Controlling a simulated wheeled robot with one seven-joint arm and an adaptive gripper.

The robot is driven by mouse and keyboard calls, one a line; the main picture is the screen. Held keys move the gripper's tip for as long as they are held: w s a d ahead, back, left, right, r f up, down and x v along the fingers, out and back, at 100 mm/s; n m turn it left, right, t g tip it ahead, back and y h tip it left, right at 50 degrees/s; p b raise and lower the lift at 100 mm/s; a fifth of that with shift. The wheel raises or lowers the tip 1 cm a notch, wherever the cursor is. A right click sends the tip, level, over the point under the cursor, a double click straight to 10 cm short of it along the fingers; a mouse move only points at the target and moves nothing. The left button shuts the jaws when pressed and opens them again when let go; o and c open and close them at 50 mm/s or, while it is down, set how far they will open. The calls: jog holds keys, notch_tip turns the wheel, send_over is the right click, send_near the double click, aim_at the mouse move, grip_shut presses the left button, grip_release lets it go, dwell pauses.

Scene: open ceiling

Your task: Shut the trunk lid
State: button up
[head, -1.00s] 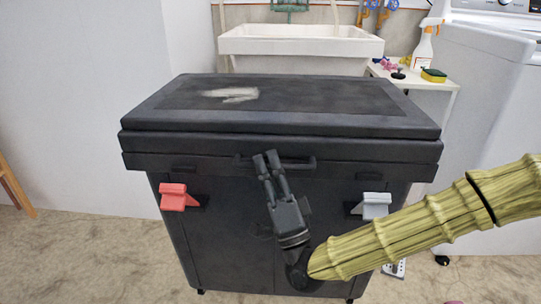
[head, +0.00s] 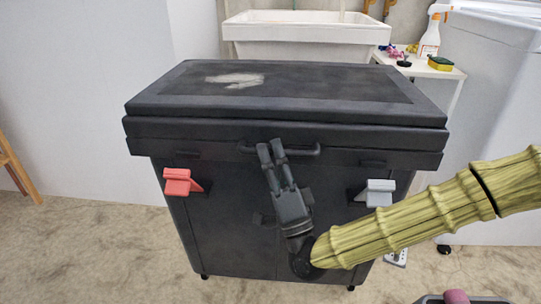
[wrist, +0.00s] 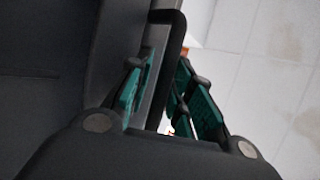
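The black trunk (head: 230,225) stands in front of me in the head view. Its lid (head: 300,82) lies flat across the top, with a pale worn patch at the left. A dark seam runs along the front under the lid; I cannot tell whether a small gap is there. A dark bar handle (head: 306,153) is on the upper front. My gripper (head: 271,150) is at this handle, its fingers close together. A red latch (head: 178,182) and a grey latch (head: 378,192) are on the front.
A white sink (head: 305,35) stands behind the trunk. A small white table (head: 440,75) with a spray bottle (head: 429,38) and a sponge (head: 440,63) is at back right, beside a white appliance (head: 495,110). A wooden leg (head: 17,170) is at far left. The floor (head: 90,250) at front left is clear.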

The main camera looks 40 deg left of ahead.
jog(key=v, duration=1.2)
jog(key=shift+w+f, duration=0.1)
jog(key=shift+f, duration=0.05)
